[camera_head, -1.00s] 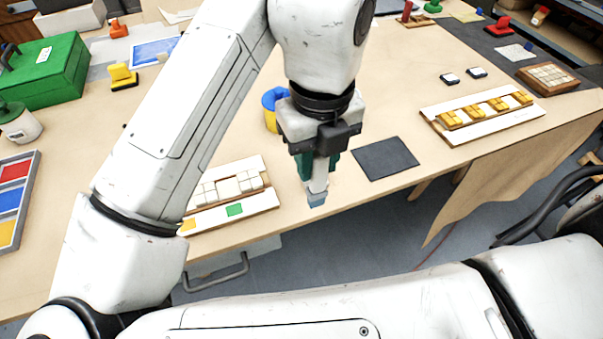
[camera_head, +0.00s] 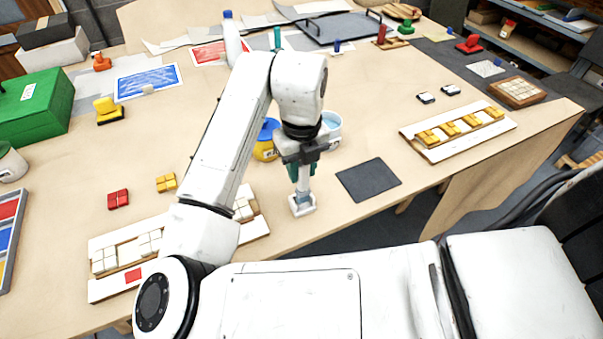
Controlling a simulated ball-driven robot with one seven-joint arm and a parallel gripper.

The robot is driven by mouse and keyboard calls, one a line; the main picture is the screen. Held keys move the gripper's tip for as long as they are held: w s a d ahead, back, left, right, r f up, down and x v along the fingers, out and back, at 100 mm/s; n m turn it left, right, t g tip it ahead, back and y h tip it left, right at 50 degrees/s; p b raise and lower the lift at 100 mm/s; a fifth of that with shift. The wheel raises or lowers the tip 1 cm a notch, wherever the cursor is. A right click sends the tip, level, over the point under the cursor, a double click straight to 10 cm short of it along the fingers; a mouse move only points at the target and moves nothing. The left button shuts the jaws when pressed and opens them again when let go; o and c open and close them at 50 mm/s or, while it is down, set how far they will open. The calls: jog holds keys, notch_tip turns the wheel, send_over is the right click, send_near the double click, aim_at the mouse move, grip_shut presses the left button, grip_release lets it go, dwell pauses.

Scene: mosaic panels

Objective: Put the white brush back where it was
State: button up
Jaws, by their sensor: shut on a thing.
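My gripper (camera_head: 303,168) has dark green fingers and points down near the table's front edge. It is shut on the white brush (camera_head: 303,181), which is upright. The brush's grey-blue lower end (camera_head: 301,196) is at a small white holder (camera_head: 302,209) on the table. The lower end seems to be inside or just over the holder; I cannot tell whether it rests on the bottom. The fingers hide the top of the brush.
A dark mat (camera_head: 368,180) lies right of the holder. A yellow jar with a blue lid (camera_head: 265,142) and a white cup (camera_head: 332,130) stand behind. My arm partly covers the left mosaic panel (camera_head: 125,268). A panel with yellow tiles (camera_head: 458,130) lies right.

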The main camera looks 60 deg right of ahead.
aim_at(302, 178)
jog(key=shift+w+d+f, duration=0.1)
jog(key=shift+d+f, duration=0.05)
jog(key=shift+f, duration=0.85)
jog(key=shift+w+d+f, duration=0.1)
jog(key=shift+d+f, duration=0.05)
jog(key=shift+f, duration=0.8)
jog(key=shift+f, duration=0.15)
jog(key=o, duration=1.1)
jog(key=shift+c, duration=0.2)
notch_tip(302, 178, up, 12)
jog(key=shift+r+b, duration=0.2)
jog(key=shift+b, duration=0.15)
jog(key=shift+s+f, duration=0.1)
